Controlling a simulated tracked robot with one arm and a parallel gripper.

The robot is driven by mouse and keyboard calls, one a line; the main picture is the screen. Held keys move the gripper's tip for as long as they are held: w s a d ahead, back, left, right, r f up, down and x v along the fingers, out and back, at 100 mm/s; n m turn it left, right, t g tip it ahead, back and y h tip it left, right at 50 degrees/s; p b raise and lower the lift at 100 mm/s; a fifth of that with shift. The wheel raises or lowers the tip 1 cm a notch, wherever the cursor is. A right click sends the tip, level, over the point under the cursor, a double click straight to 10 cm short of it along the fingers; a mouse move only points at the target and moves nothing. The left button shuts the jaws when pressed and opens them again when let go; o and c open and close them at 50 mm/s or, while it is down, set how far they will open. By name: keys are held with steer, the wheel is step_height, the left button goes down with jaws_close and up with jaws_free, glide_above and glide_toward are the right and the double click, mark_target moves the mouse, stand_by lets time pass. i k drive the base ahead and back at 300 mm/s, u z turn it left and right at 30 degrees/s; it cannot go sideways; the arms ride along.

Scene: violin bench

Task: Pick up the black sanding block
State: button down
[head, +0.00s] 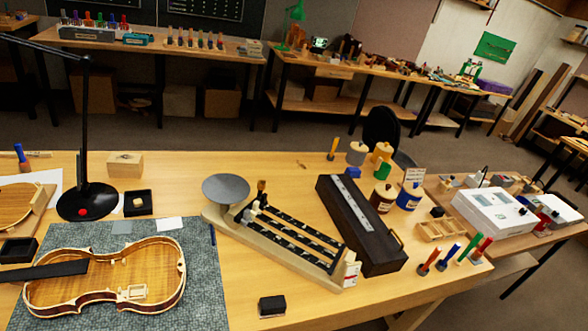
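A small black block (271,305) with a pale lower edge lies on the bench at the bottom centre of the head view; it looks like the black sanding block. It lies right of the grey mat (208,300) and in front of the wooden beam scale, apart from both. Its top and near side show, and nothing covers it. My gripper does not show in this view, so its place relative to the block cannot be told.
A violin body (105,285) lies on the mat. The beam scale (285,240) and a long dark case (360,225) stand behind the block. Several coloured-handled tools (450,255) stand at the right. Bare bench (400,295) lies right of the block.

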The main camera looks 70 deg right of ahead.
mark_target(273, 306)
steer(key=z, duration=0.4)
steer(key=k, duration=1.25)
steer(key=z, duration=0.7)
